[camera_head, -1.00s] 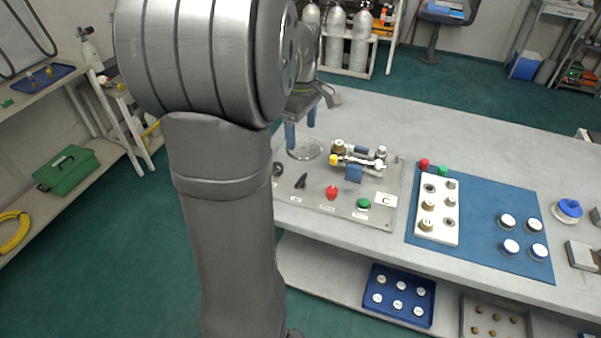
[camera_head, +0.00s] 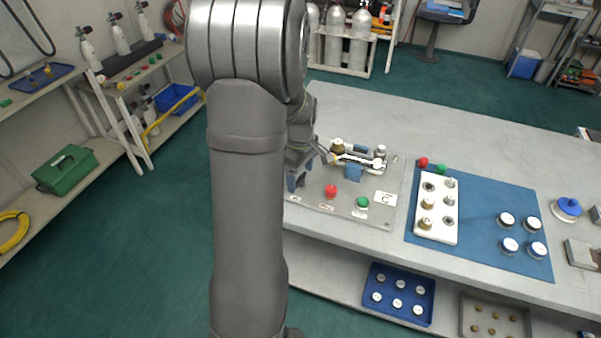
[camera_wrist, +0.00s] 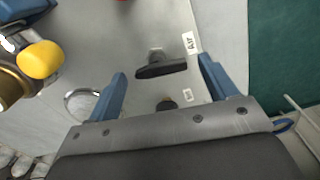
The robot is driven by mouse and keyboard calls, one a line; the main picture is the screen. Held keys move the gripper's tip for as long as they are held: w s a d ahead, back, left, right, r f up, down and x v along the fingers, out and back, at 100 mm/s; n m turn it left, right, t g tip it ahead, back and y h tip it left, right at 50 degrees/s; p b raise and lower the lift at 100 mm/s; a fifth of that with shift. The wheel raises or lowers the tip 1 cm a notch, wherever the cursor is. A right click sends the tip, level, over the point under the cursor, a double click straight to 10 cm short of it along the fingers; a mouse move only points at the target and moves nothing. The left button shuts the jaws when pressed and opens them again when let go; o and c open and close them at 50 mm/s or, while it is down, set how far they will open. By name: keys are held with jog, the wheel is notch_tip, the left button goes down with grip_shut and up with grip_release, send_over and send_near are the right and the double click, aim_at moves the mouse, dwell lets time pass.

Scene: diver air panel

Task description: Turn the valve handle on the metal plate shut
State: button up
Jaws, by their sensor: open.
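The metal plate (camera_head: 378,214) lies on the grey table, with fittings and knobs on it. In the wrist view the black valve handle (camera_wrist: 162,69) sits on the plate (camera_wrist: 120,45), its bar roughly crosswise in the picture. My gripper (camera_wrist: 163,84) is open, with blue fingers on either side of the handle's line. I see no contact; the height between them is hard to judge. In the head view my gripper (camera_head: 297,178) is over the plate's left part, and my arm hides the handle there.
A red knob (camera_head: 330,190) and a green knob (camera_head: 362,202) stand right of my gripper. A dark round knob (camera_wrist: 167,104) lies between the fingers. A blue mat (camera_head: 480,255) lies farther right.

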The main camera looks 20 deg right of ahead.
jog(key=c, duration=1)
jog(key=shift+m, duration=0.4)
jog(key=m, duration=0.7)
jog(key=shift+w+m, duration=0.15)
jog(key=shift+m, duration=0.15)
jog(key=m, duration=0.4)
jog(key=shift+w, duration=0.1)
jog(key=shift+m, duration=1.8)
